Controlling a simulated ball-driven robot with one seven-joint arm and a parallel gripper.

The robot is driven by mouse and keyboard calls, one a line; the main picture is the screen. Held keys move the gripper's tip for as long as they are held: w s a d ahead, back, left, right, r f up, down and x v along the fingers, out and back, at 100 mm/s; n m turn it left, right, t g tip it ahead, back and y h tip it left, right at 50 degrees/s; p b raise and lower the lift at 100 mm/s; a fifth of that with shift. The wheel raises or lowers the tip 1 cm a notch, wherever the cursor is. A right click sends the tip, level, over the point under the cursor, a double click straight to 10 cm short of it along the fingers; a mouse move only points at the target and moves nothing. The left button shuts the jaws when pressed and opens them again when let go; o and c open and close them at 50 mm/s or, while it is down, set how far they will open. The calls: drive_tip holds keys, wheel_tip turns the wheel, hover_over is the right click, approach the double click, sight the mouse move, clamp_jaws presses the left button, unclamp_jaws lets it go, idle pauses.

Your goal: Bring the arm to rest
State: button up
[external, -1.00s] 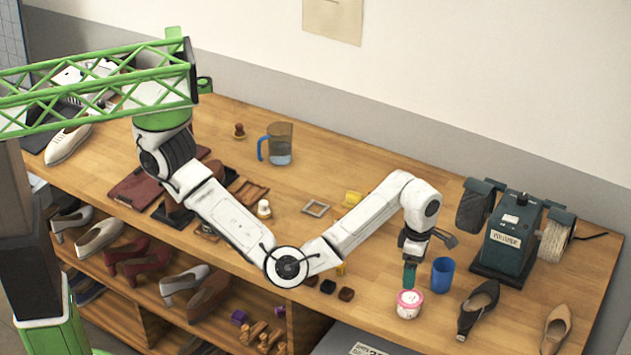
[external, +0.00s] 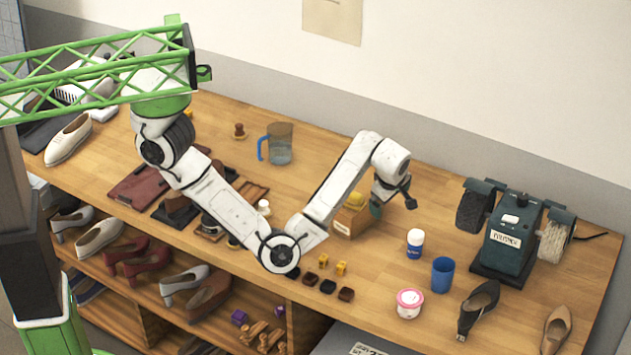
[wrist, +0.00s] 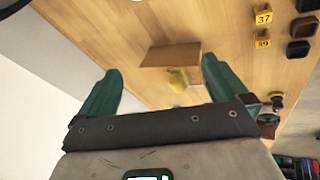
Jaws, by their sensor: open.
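My gripper (external: 378,208) hangs above the workbench (external: 520,185), near a small wooden box (external: 347,224) with something yellow in it. In the wrist view my two green fingers (wrist: 160,75) are spread wide with nothing held between them. The box (wrist: 172,55) and the yellow item (wrist: 178,78) show beyond the fingers, apart from them. My white arm is bent, with its elbow low near the bench's front edge.
A white bottle with a blue label (external: 414,243), a blue cup (external: 443,275) and a pink-white tub (external: 410,303) stand right of my gripper. A green polishing machine (external: 508,240) is at the right. Yellow number tags (wrist: 263,18) lie near dark blocks.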

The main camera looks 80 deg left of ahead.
drive_tip(key=s+a+r+m+t+y+p, duration=0.1)
drive_tip(key=s+a+r+m+y, duration=0.1)
drive_tip(key=s+a+r+m, duration=0.3)
drive_tip(key=a+m+y+p, duration=0.1)
drive_tip(key=a+m+y, duration=0.1)
drive_tip(key=a, duration=0.5)
drive_tip(key=s+d+f+m+h+b, duration=0.1)
drive_tip(key=s+d+f+m+h, duration=0.1)
drive_tip(key=d+f, duration=0.4)
drive_tip(key=s+d+f+m+h+b, duration=0.1)
drive_tip(key=s+d+f+m+h, duration=0.2)
drive_tip(key=d+f, duration=0.3)
drive_tip(key=s+d+f+m+h+b, duration=0.2)
drive_tip(key=d+f, duration=0.5)
drive_tip(key=d, duration=0.5)
drive_tip(key=shift+s+d+m+h, duration=0.2)
drive_tip(key=shift+s+m+h, duration=0.55)
drive_tip(key=shift+h, duration=0.25)
drive_tip(key=s+d+f+m+g+h+b, duration=0.1)
drive_tip(key=s+d+f+m+g+h, duration=0.2)
drive_tip(key=s, duration=0.4)
drive_tip(key=s+d+f+m+h+b, duration=0.1)
drive_tip(key=s+d+f, duration=0.25)
drive_tip(key=s, duration=0.45)
drive_tip(key=s+a+f+m+t+y, duration=0.1)
drive_tip(key=s+a+f+m+y, duration=0.1)
drive_tip(key=s+a+m+y, duration=0.2)
drive_tip(key=s+a, duration=0.2)
drive_tip(key=a, duration=0.2)
drive_tip(key=shift+a, duration=0.15)
